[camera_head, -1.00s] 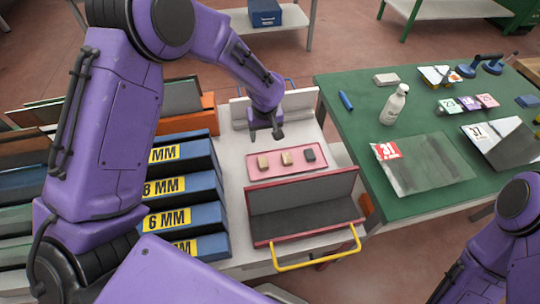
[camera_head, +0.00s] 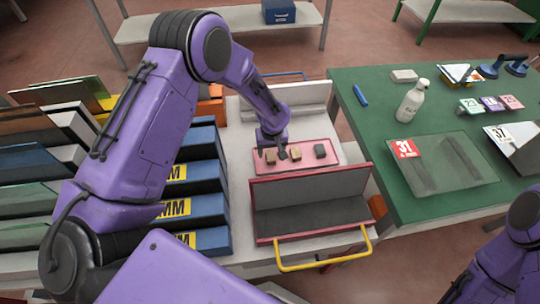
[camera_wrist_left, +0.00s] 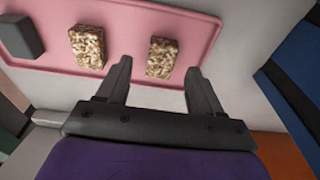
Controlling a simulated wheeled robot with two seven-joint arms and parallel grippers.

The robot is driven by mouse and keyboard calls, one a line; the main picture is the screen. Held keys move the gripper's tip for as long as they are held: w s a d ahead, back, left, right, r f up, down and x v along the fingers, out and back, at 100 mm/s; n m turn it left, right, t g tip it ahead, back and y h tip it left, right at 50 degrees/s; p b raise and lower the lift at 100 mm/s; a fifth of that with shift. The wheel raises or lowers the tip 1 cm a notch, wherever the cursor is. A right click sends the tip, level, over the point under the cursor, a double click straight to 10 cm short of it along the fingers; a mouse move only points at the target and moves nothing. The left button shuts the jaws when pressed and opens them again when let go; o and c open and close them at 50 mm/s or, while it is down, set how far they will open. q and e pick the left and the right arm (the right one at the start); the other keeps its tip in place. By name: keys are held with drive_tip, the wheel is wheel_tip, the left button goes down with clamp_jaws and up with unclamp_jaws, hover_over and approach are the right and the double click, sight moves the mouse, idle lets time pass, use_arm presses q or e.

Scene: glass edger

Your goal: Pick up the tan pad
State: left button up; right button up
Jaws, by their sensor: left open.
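Two tan, speckled pads and one dark grey pad (camera_head: 320,151) lie in a row on a pink tray (camera_head: 302,166). The left tan pad (camera_head: 271,157) and the middle tan pad (camera_head: 296,155) look much alike. My left gripper (camera_head: 277,156) is open and low over the tray's left end. In the left wrist view, the end tan pad (camera_wrist_left: 161,56) lies between and just beyond the open fingertips (camera_wrist_left: 158,66), with nothing gripped. The middle tan pad (camera_wrist_left: 87,46) is outside the fingers. My right gripper is out of frame.
A red-edged grey rack (camera_head: 312,212) with a yellow handle stands in front of the tray. Blue bins (camera_head: 205,175) stand to the left. The green table (camera_head: 375,130) at right holds a white bottle (camera_head: 412,101) and glass sheets.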

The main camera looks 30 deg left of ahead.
sight(271, 157)
use_arm(q)
wheel_tip(271, 157, down, 3)
drive_tip(key=shift+w+a+r, duration=0.1)
drive_tip(key=shift+a+r, duration=0.05)
drive_tip(key=c, duration=1.1)
